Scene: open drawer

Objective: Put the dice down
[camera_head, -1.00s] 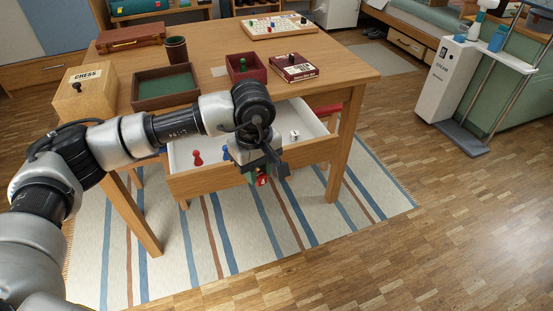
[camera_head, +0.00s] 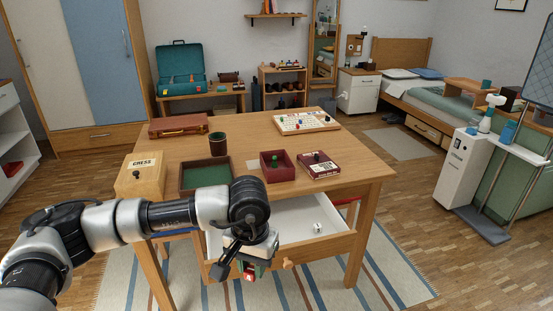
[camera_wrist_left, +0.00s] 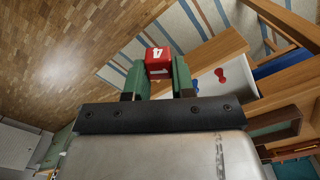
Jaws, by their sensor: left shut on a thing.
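My left gripper (camera_head: 250,270) is shut on a red die (camera_head: 249,277) with a white marking. In the left wrist view the red die (camera_wrist_left: 158,61) sits between the two green fingertips (camera_wrist_left: 159,78). The gripper hangs by the front of the open drawer (camera_head: 325,247), and the die appears outside it, though the exact gap is unclear. A white die (camera_head: 318,228) lies inside the drawer at the right. A red pawn (camera_wrist_left: 220,75) shows inside the drawer in the left wrist view. My arm hides the drawer's left part in the head view. My right gripper is not in view.
The wooden table (camera_head: 250,147) holds a green-lined tray (camera_head: 190,178), a red box (camera_head: 265,168) with a green pawn, a dark red game box (camera_head: 319,166), a chess box (camera_head: 141,180), a cup (camera_head: 217,144) and a game board (camera_head: 305,122). The drawer's right interior is mostly clear.

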